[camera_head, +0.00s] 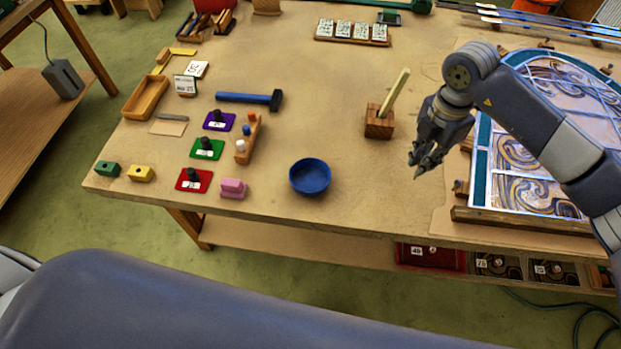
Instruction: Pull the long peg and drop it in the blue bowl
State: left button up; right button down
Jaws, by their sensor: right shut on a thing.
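The blue bowl (310,177) stands upright near the front middle of the table and looks empty. A small wooden rack (243,149) with orange, blue and white pegs lies left of it; I cannot tell which peg is the long one. A pale long stick (396,93) leans out of a striped wooden block (379,124). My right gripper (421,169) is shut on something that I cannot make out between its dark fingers. It is right of the bowl and just right and in front of the block, apart from both. My left gripper is not in view.
A blue hammer (248,98), purple, green (207,149) and red cards with dark knobs, and a pink block (232,188) lie left of the bowl. The leaded panel (520,180) lies at right under my right arm. Bare tabletop lies between bowl and gripper.

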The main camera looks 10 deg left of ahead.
jog(key=a+f+b, duration=0.3)
jog(key=a+b, duration=0.5)
jog(key=a, duration=1.7)
jog(key=shift+w, duration=0.4)
jog(key=shift+f, duration=0.1)
jog(key=shift+f+b, duration=1.25)
jog(key=shift+f, duration=0.1)
jog(key=shift+f+b, duration=1.85)
jog(key=shift+f, duration=0.65)
jog(key=c, duration=1.6)
grip_release()
jog(key=shift+o, duration=0.2)
